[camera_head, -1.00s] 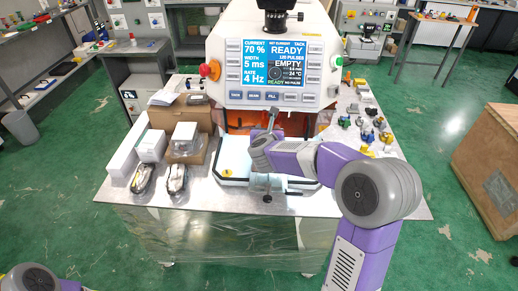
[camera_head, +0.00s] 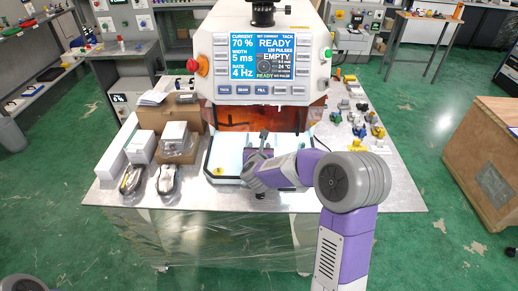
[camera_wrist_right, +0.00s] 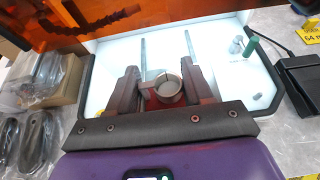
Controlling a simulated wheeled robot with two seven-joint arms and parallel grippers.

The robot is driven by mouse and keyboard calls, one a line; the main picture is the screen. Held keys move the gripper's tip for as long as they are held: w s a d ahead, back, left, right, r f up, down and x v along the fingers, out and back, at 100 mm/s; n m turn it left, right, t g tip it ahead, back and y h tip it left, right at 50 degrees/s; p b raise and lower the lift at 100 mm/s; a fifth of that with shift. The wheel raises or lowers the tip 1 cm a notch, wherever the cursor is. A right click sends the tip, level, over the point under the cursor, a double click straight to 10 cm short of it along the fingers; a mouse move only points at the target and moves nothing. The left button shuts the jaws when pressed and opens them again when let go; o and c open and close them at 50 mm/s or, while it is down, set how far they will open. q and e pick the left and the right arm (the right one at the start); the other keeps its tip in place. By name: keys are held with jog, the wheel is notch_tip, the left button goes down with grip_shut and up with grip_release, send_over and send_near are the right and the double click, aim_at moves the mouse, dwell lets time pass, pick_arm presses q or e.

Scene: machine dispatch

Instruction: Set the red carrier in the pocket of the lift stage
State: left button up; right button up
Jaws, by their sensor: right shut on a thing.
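My right gripper (camera_head: 260,146) reaches into the bright bay at the front of the machine. In the right wrist view my right gripper (camera_wrist_right: 167,84) has its two dark fingers on either side of the red carrier (camera_wrist_right: 164,102), shut on it. The carrier holds a round metal ring, open side up. The fingers and the dark palm edge hide much of the carrier. I cannot make out the lift stage or its pocket; whether the carrier touches anything beneath is hidden. My left gripper is out of view.
The machine (camera_head: 215,50) has a lit screen and an orange window (camera_wrist_right: 70,25) above the white bay floor (camera_wrist_right: 108,62). A green-topped peg (camera_wrist_right: 251,47) stands at the bay's right. Boxes (camera_head: 180,112) and packaged parts lie left; small coloured parts lie right.

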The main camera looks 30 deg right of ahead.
jog(key=o, duration=1.1)
jog(key=shift+r, duration=0.15)
jog(key=v, duration=1.2)
jog(key=s+a+f+n+g+y, duration=0.1)
jog(key=a+f+n+g+y, duration=0.3)
jog(key=f+n, duration=0.65)
jog(key=s+a+f+n+t+y, duration=0.15)
jog(key=a+f+n, duration=0.35)
jog(key=f+n, duration=0.5)
jog(key=s+a+f+n+g+y, duration=0.2)
jog(key=s+a+f+n, duration=0.1)
jog(key=s+f+n, duration=0.2)
jog(key=s+a+f+n+g+y, duration=0.2)
jog(key=s+a+f+n+g, duration=0.1)
jog(key=s+f+n, duration=0.3)
jog(key=s+a+f+n+g+y, duration=0.2)
jog(key=s+a+f+n+g, duration=0.1)
jog(key=s+n, duration=0.4)
jog(key=shift+s+a+f+n+g+p, duration=0.2)
jog(key=shift+a+f+n, duration=0.15)
jog(key=shift+f, duration=0.25)
jog(key=shift+s+a+f+n+g+p, duration=0.1)
jog(key=shift+s+a+f+n+p, duration=0.15)
jog(key=shift+f, duration=0.35)
jog(key=shift+w, duration=0.1)
